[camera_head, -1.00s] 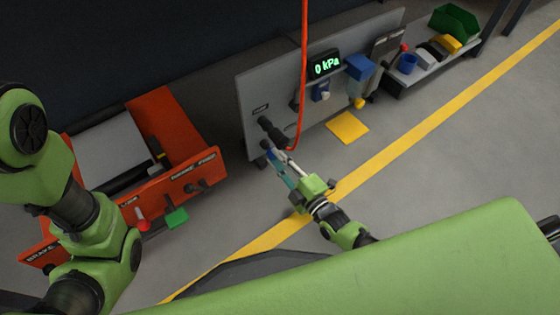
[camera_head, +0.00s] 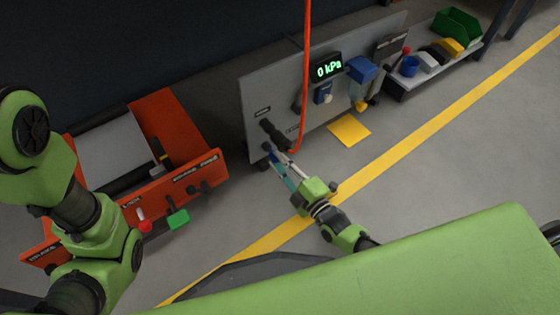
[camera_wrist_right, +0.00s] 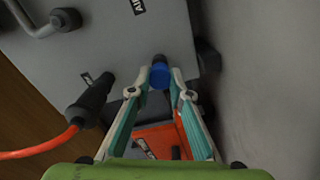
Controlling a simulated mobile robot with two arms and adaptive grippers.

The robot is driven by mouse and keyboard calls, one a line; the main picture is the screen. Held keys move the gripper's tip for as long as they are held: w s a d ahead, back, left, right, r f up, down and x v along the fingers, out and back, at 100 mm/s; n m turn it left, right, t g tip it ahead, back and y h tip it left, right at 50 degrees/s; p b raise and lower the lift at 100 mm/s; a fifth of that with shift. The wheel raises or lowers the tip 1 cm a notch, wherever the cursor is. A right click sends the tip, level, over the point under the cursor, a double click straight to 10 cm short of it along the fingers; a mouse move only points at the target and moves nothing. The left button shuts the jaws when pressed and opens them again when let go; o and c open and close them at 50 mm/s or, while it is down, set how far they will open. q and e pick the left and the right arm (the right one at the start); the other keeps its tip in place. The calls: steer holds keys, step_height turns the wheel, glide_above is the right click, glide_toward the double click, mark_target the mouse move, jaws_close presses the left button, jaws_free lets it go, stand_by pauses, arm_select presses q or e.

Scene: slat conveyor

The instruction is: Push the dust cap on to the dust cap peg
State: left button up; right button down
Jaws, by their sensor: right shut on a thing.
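The blue dust cap (camera_wrist_right: 160,77) is between the tips of my right gripper (camera_wrist_right: 161,82) in the right wrist view, and the gripper is shut on it. A dark stub (camera_wrist_right: 159,60), probably the dust cap peg, shows just behind the cap at the grey panel. The cap hides most of it, so I cannot tell how far the cap sits on it. In the head view my right gripper (camera_head: 276,161) reaches the lower left of the panel (camera_head: 252,90). My left arm shows at the left, but its gripper is out of view.
A black connector (camera_wrist_right: 91,103) with an orange hose is plugged into the panel beside my right fingers. The hose (camera_head: 304,80) hangs down in the head view. An orange frame (camera_head: 170,195) with a green block stands left. The floor right of the yellow line is clear.

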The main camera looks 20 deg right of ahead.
steer(key=shift+x, duration=0.8)
steer(key=c, duration=1.8)
jaws_free()
steer(key=shift+s, duration=0.1)
steer(key=shift+s+d+f, duration=0.1)
steer(key=shift+s, duration=0.15)
steer(key=v, duration=1.1)
steer(key=shift+s+d, duration=0.1)
steer(key=shift+s, duration=0.05)
